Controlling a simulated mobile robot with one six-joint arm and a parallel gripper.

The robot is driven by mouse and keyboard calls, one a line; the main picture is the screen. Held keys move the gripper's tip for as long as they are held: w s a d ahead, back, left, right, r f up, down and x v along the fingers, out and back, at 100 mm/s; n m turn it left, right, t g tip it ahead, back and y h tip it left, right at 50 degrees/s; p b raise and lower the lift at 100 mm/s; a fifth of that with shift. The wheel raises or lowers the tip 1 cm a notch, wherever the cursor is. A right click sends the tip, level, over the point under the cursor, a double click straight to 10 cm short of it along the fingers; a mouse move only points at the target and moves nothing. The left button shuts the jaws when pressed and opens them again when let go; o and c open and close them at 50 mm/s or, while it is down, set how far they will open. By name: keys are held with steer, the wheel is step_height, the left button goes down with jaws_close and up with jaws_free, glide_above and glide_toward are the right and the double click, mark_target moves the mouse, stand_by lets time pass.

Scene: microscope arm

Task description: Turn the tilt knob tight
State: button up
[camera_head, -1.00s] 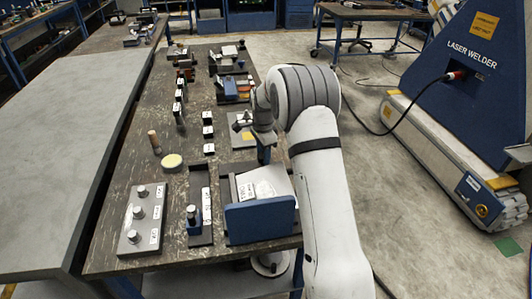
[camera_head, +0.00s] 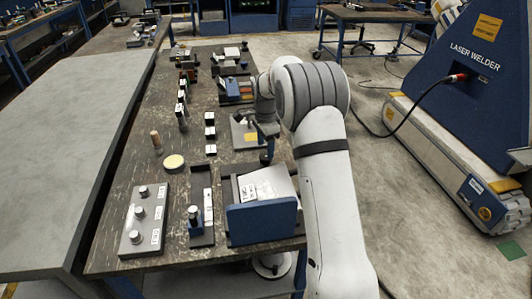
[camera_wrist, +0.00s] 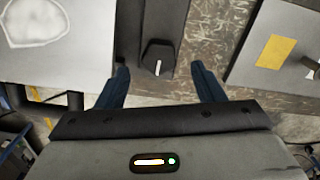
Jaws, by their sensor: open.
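A black knob (camera_wrist: 158,58) with a white pointer line sits at the end of a dark bar (camera_wrist: 155,15) in the wrist view. My gripper (camera_wrist: 160,76) is open. Its two blue fingers stand left and right of the knob, with a gap on each side, and the knob lies just ahead of the space between the fingertips. In the head view my gripper (camera_head: 267,155) points down over the right edge of the bench. The knob is not clearly visible there. No label naming the knob can be read.
A grey plate (camera_wrist: 287,25) with a yellow label is to the right in the wrist view, and a pale panel (camera_wrist: 75,75) is to the left. In the head view, a blue-fronted unit (camera_head: 262,222) stands nearer, and a three-knob plate (camera_head: 130,237) is at the bench's near left.

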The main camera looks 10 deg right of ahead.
steer(key=shift+r, duration=1.9)
steer(key=s+r+n, duration=0.3)
steer(key=s, duration=0.6)
steer(key=s+r+n+t, duration=0.1)
steer(key=s+r+n, duration=0.2)
steer(key=s, duration=0.6)
steer(key=s+d+r+n+t, duration=0.1)
steer(key=s+r+n, duration=0.3)
steer(key=s, duration=0.6)
steer(key=shift+n, duration=0.6)
steer(key=s+f+n, duration=0.2)
steer(key=s+n, duration=0.2)
steer(key=s, duration=0.6)
steer(key=shift+f+t, duration=0.3)
steer(key=shift+f, duration=0.1)
